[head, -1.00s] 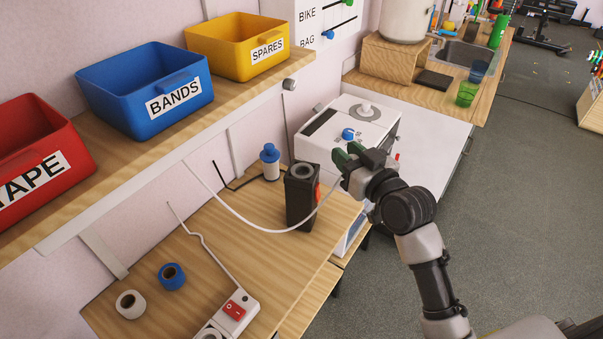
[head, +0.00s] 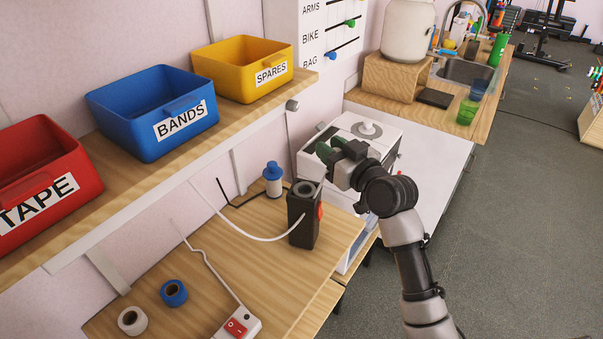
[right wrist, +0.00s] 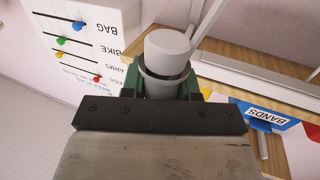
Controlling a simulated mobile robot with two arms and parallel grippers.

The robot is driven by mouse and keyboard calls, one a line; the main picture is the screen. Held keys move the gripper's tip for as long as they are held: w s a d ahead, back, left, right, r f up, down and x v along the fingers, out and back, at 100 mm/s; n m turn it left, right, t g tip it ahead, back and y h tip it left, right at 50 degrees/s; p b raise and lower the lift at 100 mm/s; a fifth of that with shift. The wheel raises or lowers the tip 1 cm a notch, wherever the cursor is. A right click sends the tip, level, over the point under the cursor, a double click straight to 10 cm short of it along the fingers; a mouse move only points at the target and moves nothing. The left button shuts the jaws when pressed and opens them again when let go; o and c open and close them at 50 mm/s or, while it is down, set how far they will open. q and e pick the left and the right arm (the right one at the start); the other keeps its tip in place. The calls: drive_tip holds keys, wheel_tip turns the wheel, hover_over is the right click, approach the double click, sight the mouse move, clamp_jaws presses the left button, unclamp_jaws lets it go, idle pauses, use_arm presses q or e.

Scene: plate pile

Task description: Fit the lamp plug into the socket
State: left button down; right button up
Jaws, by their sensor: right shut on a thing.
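My right gripper (head: 332,158) is raised right of and above the black box, with its green fingers closed. In the right wrist view, my right gripper (right wrist: 168,88) is shut on a pale grey round plug (right wrist: 167,55). In the head view the plug is mostly hidden by the fingers. A white cord (head: 258,238) hangs in a loop from the shelf edge up to the gripper. A white power strip (head: 240,327) with a red switch lies at the bottom, partly cut off; its socket is out of frame. My left gripper is not in view.
A black box (head: 303,222) with a round opening on top and a blue-capped bottle (head: 273,180) stand on the wooden bench. Blue (head: 174,293) and white (head: 132,320) tape rolls lie left of the strip. A shelf with red, blue and yellow bins overhangs behind.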

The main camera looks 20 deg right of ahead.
drive_tip(key=w+a+f, duration=0.1)
drive_tip(key=a, duration=0.1)
drive_tip(key=w+a+f, duration=0.1)
drive_tip(key=w+a+f+p, duration=0.1)
drive_tip(key=a+f, duration=0.1)
drive_tip(key=shift+a, duration=0.35)
wheel_tip(320, 180, down, 2)
drive_tip(key=shift+f, duration=0.75)
drive_tip(key=shift+f, duration=0.1)
drive_tip(key=shift+f, duration=0.15)
drive_tip(key=o, duration=1)
